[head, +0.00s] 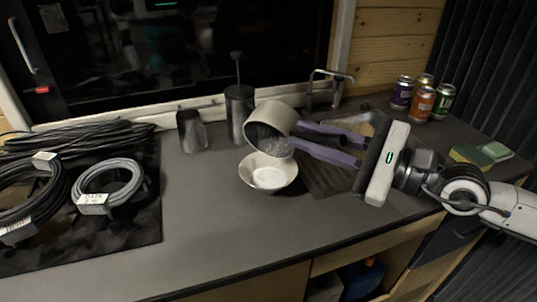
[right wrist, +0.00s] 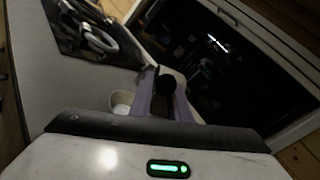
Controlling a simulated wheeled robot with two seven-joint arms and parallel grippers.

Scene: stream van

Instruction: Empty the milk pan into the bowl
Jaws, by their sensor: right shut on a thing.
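The milk pan (head: 268,118), pale and round, is tipped on its side above the counter, its mouth facing down and toward the front. Greyish, grainy-looking stuff (head: 277,147) shows at its lower lip. The cream bowl (head: 257,181) stands upright on the counter just below the mouth, with a paler patch inside; I cannot tell whether that is contents. The bowl also shows in the right wrist view (right wrist: 121,100), partly behind a finger. My right gripper (head: 306,137) comes from the right, its purple-grey fingers shut on the pan's handle, which is mostly hidden. My left gripper is out of view.
A dark canister (head: 239,112) and a metal cup (head: 191,131) stand behind the bowl. A sink with a tap (head: 329,76) lies behind my gripper. Cans (head: 421,102) and sponges (head: 467,157) are at the right. Coiled cables (head: 108,187) cover the left. The front counter is clear.

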